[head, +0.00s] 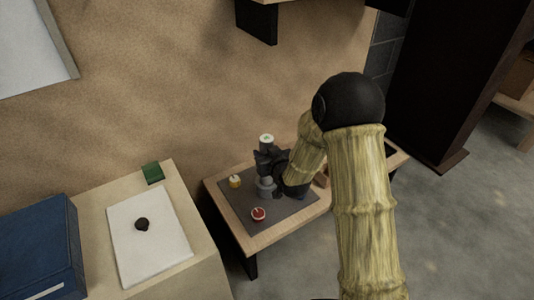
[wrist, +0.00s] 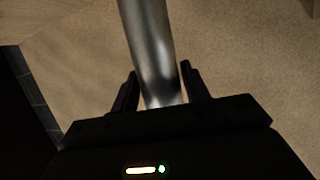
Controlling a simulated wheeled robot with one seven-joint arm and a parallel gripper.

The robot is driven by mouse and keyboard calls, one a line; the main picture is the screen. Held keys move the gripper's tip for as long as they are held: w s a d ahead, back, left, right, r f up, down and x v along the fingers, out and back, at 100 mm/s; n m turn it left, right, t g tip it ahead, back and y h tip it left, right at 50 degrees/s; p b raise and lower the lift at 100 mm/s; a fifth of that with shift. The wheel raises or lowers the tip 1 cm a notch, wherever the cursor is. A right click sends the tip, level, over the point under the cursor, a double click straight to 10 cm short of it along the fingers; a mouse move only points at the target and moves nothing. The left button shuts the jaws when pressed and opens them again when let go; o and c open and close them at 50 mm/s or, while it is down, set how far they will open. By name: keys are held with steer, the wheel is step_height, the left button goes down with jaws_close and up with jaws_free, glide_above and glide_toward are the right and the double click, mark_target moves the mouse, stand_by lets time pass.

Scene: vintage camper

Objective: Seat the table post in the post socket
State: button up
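The table post is a smooth silvery cylinder (wrist: 155,50) running between my gripper's two fingers in the wrist view, leaning slightly across them. In the head view its pale top (head: 266,139) stands above my dark gripper (head: 267,160), which is around it over the low table. The fingers (wrist: 158,82) lie close along both sides of the post. A grey round base, apparently the post socket (head: 265,188), shows below the gripper on the dark mat. The gripper hides the middle of the post, and I cannot tell whether its lower end is inside the socket.
The low wooden table (head: 214,197) bears a dark grey mat (head: 287,212), a yellow item (head: 235,181) and a red round item (head: 258,214). A cream counter (head: 185,275) at left holds a white sheet, a green block and a blue box (head: 40,245). A wall stands behind.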

steer(key=shift+o, duration=1.1)
steer(key=shift+r, duration=0.2)
steer(key=p+v, duration=0.4)
steer(key=v, duration=0.8)
